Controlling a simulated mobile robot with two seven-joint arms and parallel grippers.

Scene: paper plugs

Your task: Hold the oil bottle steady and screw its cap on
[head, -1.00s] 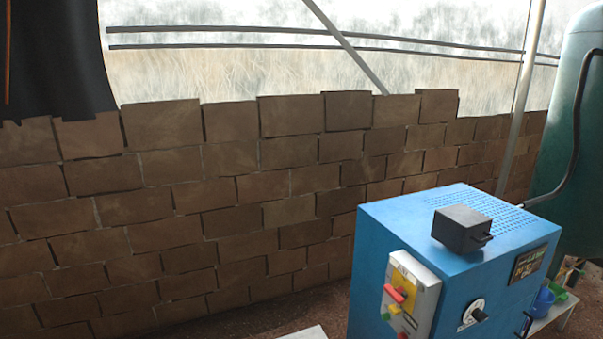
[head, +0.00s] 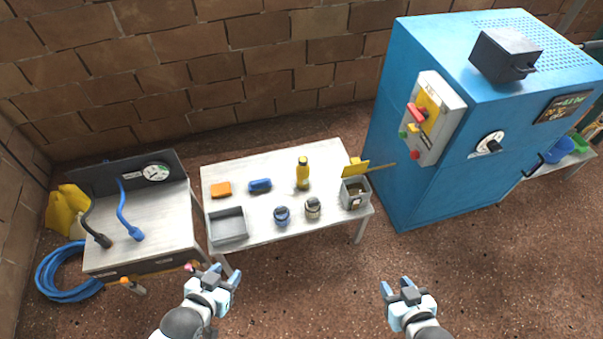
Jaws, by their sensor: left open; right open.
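A yellow bottle (head: 303,175), which looks like the oil bottle, stands upright on the white table (head: 270,165) near its middle. Its top looks dark; I cannot tell whether that is the cap or the bare neck. No separate cap can be made out at this size. My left gripper (head: 226,274) is open and empty, in front of the table's near left corner. My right gripper (head: 396,286) is open and empty, in front of the table to the right. Both are well apart from the bottle.
The table also holds a grey tray (head: 228,239), an orange block (head: 220,189), a blue object (head: 260,185), two small jars (head: 282,215) and a grey bin (head: 354,203). A blue machine (head: 400,182) stands right, a bench with hoses (head: 140,255) left. Floor in front is open.

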